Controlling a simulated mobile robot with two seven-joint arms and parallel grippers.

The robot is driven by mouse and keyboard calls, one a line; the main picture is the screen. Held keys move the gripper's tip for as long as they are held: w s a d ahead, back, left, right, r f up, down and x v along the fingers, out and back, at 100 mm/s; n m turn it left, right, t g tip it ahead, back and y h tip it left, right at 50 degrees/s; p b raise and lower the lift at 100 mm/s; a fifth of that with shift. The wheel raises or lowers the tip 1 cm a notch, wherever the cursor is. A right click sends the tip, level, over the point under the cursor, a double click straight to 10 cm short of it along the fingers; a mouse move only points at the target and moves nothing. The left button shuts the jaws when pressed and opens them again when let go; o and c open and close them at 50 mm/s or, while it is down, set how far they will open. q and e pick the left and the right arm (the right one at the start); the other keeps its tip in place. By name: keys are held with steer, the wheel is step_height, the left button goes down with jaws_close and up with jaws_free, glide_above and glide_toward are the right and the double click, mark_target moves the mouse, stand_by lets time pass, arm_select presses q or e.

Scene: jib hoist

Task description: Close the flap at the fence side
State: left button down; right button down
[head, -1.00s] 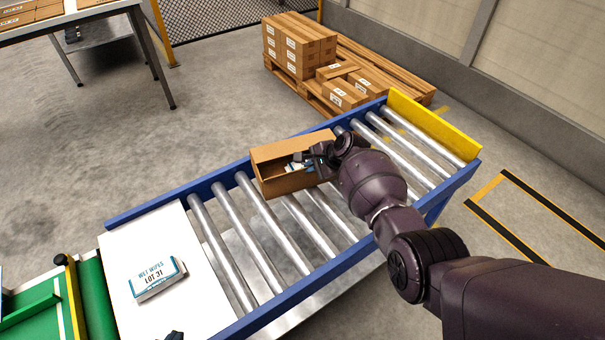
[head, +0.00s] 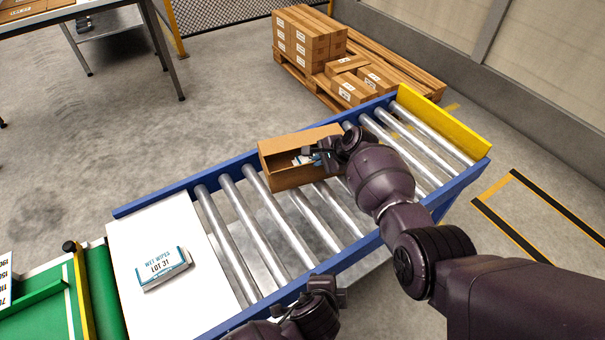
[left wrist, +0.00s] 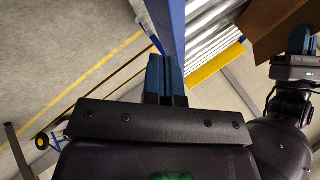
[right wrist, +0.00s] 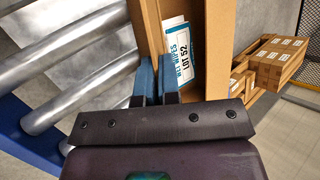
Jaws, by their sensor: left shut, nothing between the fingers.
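An open brown cardboard box (head: 291,176) stands on the conveyor rollers, its far panel upright. A white and blue wet wipes pack (head: 300,160) shows inside; the right wrist view shows LOT 52 on this pack (right wrist: 180,48). I cannot tell which upright panel is the fence-side flap. My right gripper (head: 318,154) is at the box's right end, fingertips close together beside the pack (right wrist: 157,64); whether they grip anything is unclear. My left gripper (head: 340,296) is shut and empty near the conveyor's near rail, apart from the box. It also shows in the left wrist view (left wrist: 164,62).
A second wet wipes pack, LOT 31 (head: 165,266), lies on the white plate (head: 130,240) at left. A blue rail (head: 222,178) edges the rollers, with a yellow end stop (head: 440,120). Stacked cartons (head: 308,38) and the mesh fence (head: 225,22) stand behind.

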arm_select(q)
steer(key=w+a+r+m+t+y, duration=0.2)
steer(key=w+m, duration=0.2)
steer(key=w, duration=0.5)
steer(key=w+a+r+m+t+y, duration=0.2)
steer(key=w+m, duration=0.3)
steer(key=w, duration=0.4)
steer(key=w+a+r+m+t+y, duration=0.2)
steer(key=w+m+t+y, duration=0.1)
steer(key=w, duration=0.7)
steer(key=shift+a+m+y, duration=0.3)
steer(key=shift+m+y, duration=0.2)
steer(key=shift+m, duration=0.7)
